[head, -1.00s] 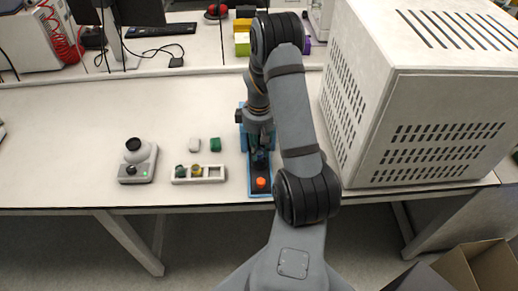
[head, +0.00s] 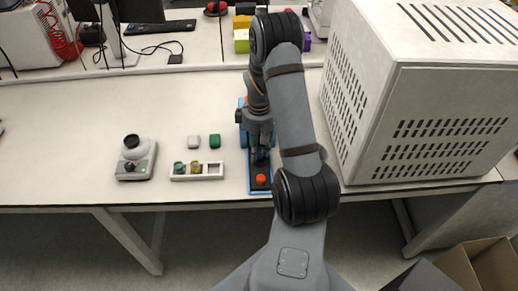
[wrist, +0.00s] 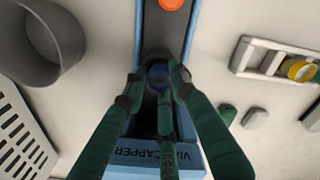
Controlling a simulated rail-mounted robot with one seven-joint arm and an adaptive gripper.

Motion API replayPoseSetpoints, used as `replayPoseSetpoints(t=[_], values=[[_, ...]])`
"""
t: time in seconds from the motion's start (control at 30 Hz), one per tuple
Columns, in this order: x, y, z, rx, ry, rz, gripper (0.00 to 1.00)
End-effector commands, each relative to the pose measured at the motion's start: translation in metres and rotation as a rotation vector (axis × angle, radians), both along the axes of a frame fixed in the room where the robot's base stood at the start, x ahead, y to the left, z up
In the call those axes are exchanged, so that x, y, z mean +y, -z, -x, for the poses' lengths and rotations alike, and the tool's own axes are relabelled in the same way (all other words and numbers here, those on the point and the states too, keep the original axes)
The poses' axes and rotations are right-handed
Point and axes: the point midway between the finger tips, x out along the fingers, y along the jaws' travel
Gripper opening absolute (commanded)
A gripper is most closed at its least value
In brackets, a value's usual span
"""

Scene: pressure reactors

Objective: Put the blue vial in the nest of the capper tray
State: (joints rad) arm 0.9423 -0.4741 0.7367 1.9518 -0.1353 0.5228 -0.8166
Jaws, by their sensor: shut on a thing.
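The blue vial (wrist: 158,72) is between the fingertips of my gripper (wrist: 157,80), which is shut on it, in the wrist view. The vial is over the dark bed of the blue-edged capper tray (wrist: 138,40), between the orange button and the lettered blue block. The nest is hidden under the vial and fingers, and I cannot tell whether the vial is seated. In the head view my gripper (head: 261,150) points down over the capper tray (head: 252,183), and the vial is mostly hidden there.
The orange button (head: 261,179) is at the tray's front end. Left of it stands a white rack (head: 196,177) with two vials and an empty slot. White and green caps (head: 214,140) lie behind the rack. A small grey device (head: 136,160) and a large vented box (head: 430,110) flank the area.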

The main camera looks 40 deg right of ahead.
Motion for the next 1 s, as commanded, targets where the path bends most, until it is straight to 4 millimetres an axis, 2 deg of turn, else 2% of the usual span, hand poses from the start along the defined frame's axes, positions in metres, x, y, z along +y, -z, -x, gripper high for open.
replayPoseSetpoints(t=[0.47, 0.5, 0.83, 1.0], values=[[0.0002, 0.0059, -0.0001, 0.0, -0.001, 0.0, 0.02], [0.0002, 0.0051, -0.0001, 0.0, -0.001, 0.0, 0.28], [0.0001, 0.0051, 0.0, 0.0, 0.0, 0.0, 0.48], [0.0001, 0.0051, 0.0, 0.0, 0.0, 0.0, 0.48]])
